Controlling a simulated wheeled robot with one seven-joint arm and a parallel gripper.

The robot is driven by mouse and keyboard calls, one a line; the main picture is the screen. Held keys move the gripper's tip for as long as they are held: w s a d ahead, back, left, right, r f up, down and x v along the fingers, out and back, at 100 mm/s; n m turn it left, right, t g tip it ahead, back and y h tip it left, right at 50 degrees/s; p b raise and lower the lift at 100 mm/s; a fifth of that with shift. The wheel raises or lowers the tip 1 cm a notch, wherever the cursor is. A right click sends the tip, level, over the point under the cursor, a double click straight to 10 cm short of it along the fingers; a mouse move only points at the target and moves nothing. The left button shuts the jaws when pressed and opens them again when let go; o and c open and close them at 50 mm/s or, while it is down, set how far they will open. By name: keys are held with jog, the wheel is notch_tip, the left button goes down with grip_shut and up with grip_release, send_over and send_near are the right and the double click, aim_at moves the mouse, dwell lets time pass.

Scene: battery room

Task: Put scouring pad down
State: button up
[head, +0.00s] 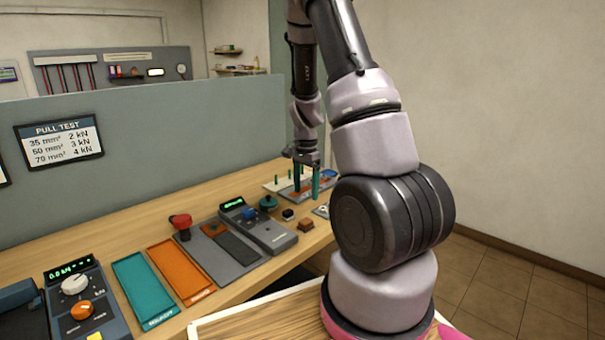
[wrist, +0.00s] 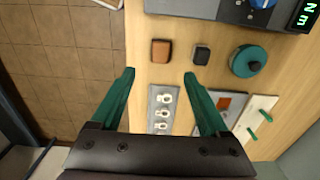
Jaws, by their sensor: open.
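My gripper (head: 306,190) is open and empty above the right end of the bench. Its two teal fingers also show in the wrist view (wrist: 160,77), spread apart with nothing between them. A small brown block (wrist: 161,51) lies on the bench just past the fingertips, apart from them; it also shows in the head view (head: 305,226). A smaller dark block (wrist: 201,55) lies beside it, also visible in the head view (head: 288,214). Either may be the scouring pad; I cannot tell which.
A round teal item (wrist: 247,61) stands right of the dark block. A grey plate with white fittings (wrist: 161,109) and a pegged white board (wrist: 257,118) lie nearby. Teal (head: 145,288) and orange (head: 181,270) trays and a grey meter (head: 267,236) line the bench (head: 120,225).

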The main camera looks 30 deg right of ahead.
jog(key=s+a+r+n+t+y, duration=0.1)
jog(key=s+a+r+n+t, duration=0.2)
jog(key=r, duration=0.7)
jog(key=s+a+r+n+y, duration=0.15)
jog(key=a+r, duration=0.35)
jog(key=r, duration=0.5)
jog(key=s+a+r+n+t, duration=0.4)
jog(key=s+r, duration=0.7)
jog(key=s, duration=0.4)
jog(key=shift+a+r+n, duration=0.25)
jog(key=shift+a+n, duration=0.4)
jog(key=shift+h, duration=0.25)
